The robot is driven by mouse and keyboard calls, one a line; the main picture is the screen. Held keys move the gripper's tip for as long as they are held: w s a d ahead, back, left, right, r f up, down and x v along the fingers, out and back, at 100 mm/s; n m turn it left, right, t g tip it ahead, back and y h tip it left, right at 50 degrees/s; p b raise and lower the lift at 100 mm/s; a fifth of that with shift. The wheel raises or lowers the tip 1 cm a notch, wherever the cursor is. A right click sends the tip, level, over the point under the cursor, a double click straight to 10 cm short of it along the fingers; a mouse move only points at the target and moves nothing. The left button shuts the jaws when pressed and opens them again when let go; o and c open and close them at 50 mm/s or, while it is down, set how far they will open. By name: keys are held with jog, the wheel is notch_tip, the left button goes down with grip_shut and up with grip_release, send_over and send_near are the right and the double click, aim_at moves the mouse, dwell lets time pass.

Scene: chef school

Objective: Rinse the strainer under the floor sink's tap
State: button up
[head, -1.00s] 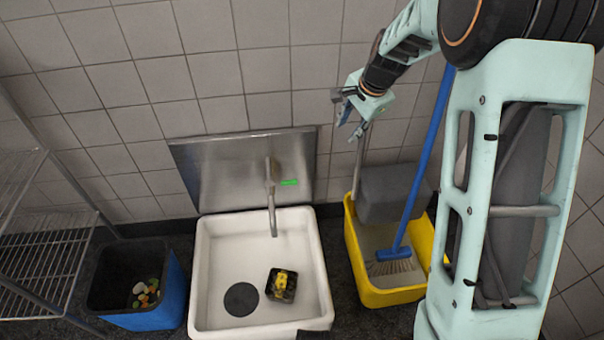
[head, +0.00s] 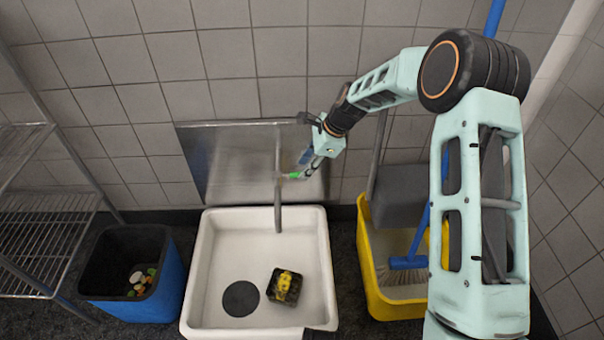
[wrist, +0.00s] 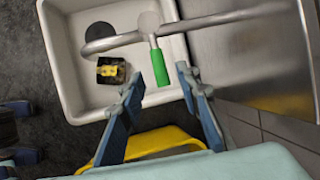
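The strainer (head: 284,286) is a small dark square thing with yellow matter in it. It sits in the white floor sink (head: 211,262), right of the round dark drain, and also shows in the wrist view (wrist: 111,70). The metal tap (head: 278,205) stands over the sink, with a green lever (head: 293,175) on its right side. No water stream shows. My gripper (head: 304,170) is at the tap's right, close to the lever. In the wrist view my gripper (wrist: 157,82) has its blue fingers apart, with the green lever (wrist: 160,68) between their tips; contact cannot be told.
A yellow mop bucket (head: 372,270) with a blue-handled brush (head: 410,261) stands right of the sink. A blue bin (head: 168,292) with scraps stands left, beside a wire rack (head: 45,235). A steel splashback (head: 228,165) and tiled wall are behind the tap.

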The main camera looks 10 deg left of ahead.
jog(key=shift+x, duration=1.3)
jog(key=shift+c, duration=0.7)
grip_shut()
